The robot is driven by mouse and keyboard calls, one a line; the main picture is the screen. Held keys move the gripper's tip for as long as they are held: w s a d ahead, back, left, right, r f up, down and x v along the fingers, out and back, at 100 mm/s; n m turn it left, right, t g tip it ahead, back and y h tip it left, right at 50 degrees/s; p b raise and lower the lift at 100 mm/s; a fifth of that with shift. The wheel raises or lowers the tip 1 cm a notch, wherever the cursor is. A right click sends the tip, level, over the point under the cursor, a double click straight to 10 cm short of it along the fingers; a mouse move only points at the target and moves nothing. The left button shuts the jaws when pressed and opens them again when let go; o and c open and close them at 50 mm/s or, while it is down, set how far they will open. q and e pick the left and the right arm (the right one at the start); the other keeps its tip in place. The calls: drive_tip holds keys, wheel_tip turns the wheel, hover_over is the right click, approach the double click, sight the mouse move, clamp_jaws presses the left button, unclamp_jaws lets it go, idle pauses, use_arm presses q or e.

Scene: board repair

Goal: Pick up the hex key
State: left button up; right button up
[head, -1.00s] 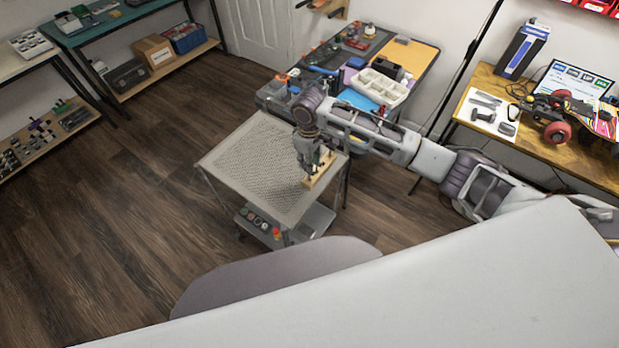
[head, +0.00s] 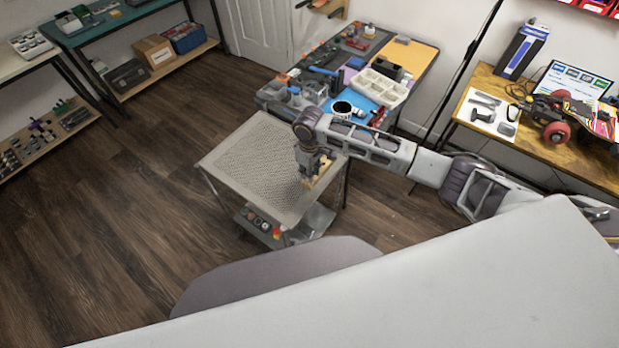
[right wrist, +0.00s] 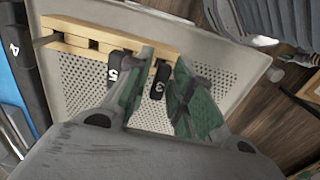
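A light wooden holder (right wrist: 112,38) with slots stands on the perforated top of a small cart; it also shows in the head view (head: 322,178). Black tags marked 5 (right wrist: 117,72) and 3 (right wrist: 159,84) hang at the holder in the right wrist view; the metal of the hex keys is hard to make out. My right gripper (right wrist: 168,66) has its green-padded fingers apart, one on each side of the tag marked 3, close to the holder. In the head view my right gripper (head: 308,178) is at the holder. My left gripper is not in view.
The cart's perforated top (head: 250,160) is mostly bare. A cluttered bench (head: 410,58) stands behind it, and a wooden table (head: 545,150) with a red-wheeled thing is at the right. A dark object marked 4 (right wrist: 22,70) shows at the wrist view's left edge.

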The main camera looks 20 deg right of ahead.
drive_tip(key=shift+f, duration=0.15)
idle(0.3)
clamp_jaws()
drive_tip(key=shift+r, duration=5.05)
